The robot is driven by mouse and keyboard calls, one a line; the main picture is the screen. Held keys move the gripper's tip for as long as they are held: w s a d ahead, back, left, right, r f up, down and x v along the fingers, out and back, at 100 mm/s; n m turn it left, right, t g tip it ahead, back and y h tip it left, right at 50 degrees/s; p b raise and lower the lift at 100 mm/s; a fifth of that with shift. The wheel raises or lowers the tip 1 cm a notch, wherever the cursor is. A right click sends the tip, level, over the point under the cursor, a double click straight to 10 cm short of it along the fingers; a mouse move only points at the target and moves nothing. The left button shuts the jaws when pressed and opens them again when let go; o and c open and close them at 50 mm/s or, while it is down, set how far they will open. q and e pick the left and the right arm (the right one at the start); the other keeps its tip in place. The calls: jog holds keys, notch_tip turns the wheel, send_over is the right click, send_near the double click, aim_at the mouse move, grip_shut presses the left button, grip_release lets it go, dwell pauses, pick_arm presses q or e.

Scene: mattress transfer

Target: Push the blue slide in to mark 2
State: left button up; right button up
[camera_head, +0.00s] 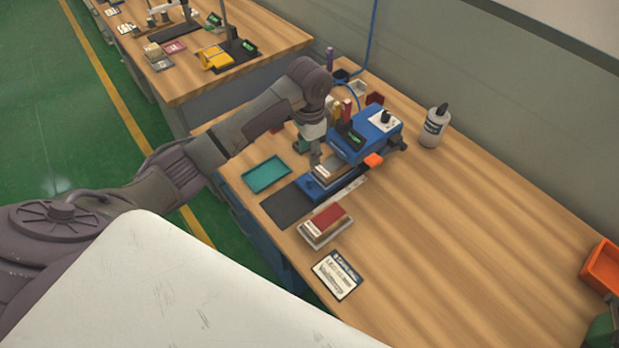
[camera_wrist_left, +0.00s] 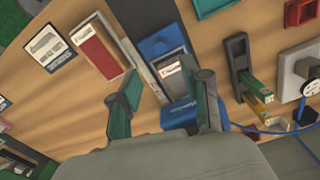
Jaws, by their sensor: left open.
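The blue slide (camera_head: 313,187) lies on the bench in front of the blue machine (camera_head: 360,132) and carries a small pale and brown block (camera_head: 330,169). The blue slide (camera_wrist_left: 153,46) also shows in the left wrist view, with the block (camera_wrist_left: 171,70) on it. A pale scale strip (camera_head: 349,189) runs along the slide's side; its marks are too small to read. My left gripper (camera_wrist_left: 166,98) is open, its green fingers pointing down around the block end; contact cannot be told. In the head view my left gripper (camera_head: 312,157) partly hides the slide area.
A teal tray (camera_head: 267,174) and a dark mat (camera_head: 286,208) lie left of the slide. A red block (camera_head: 326,220) and a printed card (camera_head: 337,275) lie in front. A white bottle (camera_head: 434,128) stands behind; an orange bin (camera_head: 604,270) is far right.

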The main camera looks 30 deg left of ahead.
aim_at(310, 178)
pick_arm(q)
notch_tip(310, 178, down, 12)
jog(key=shift+f+p, duration=0.1)
jog(key=shift+p, duration=0.55)
grip_shut()
